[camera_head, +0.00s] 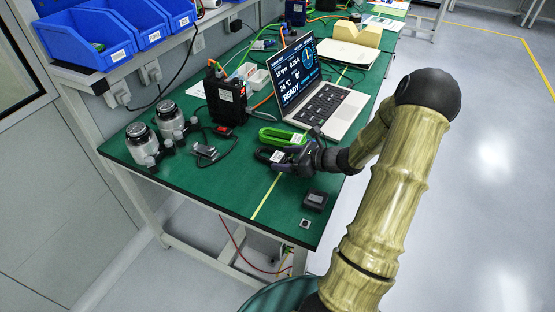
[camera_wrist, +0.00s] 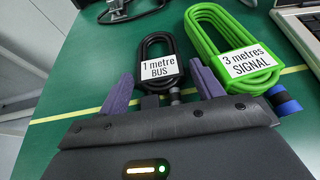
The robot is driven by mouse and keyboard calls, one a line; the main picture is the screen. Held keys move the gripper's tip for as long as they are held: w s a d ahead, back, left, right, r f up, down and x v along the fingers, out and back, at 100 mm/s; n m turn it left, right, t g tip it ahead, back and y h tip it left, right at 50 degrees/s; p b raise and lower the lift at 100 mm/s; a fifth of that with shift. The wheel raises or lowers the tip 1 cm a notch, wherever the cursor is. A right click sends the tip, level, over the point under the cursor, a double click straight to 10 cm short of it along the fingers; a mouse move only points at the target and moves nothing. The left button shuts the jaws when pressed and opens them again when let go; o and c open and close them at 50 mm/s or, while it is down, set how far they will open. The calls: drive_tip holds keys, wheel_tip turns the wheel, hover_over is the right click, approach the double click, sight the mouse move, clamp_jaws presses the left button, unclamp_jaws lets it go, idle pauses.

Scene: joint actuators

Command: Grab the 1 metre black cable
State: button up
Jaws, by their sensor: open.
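The black cable (camera_wrist: 144,50) lies as a coiled loop on the green table, with a white label reading "1 metre BUS". It also shows in the head view (camera_head: 262,155), partly hidden by my gripper. My gripper (camera_wrist: 161,72) is open, its two purple fingers on either side of the cable's near, labelled end. The fingers look apart from the cable; I cannot tell their exact height. In the head view, my gripper (camera_head: 288,160) is low over the table, at the cable's right end.
A green cable (camera_wrist: 205,30) labelled "3 metres SIGNAL" lies close to the right finger. A laptop (camera_head: 325,105) stands behind. Two silver-and-black actuators (camera_head: 142,143) (camera_head: 170,120) are at the left. A small dark box (camera_head: 315,201) sits nearer the front edge.

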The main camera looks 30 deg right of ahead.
sight(285, 160)
drive_tip(key=shift+w, duration=0.1)
idle(0.4)
drive_tip(key=c, duration=0.8)
wheel_tip(285, 160, up, 10)
drive_tip(key=shift+p, duration=1.1)
drive_tip(key=shift+a, duration=0.1)
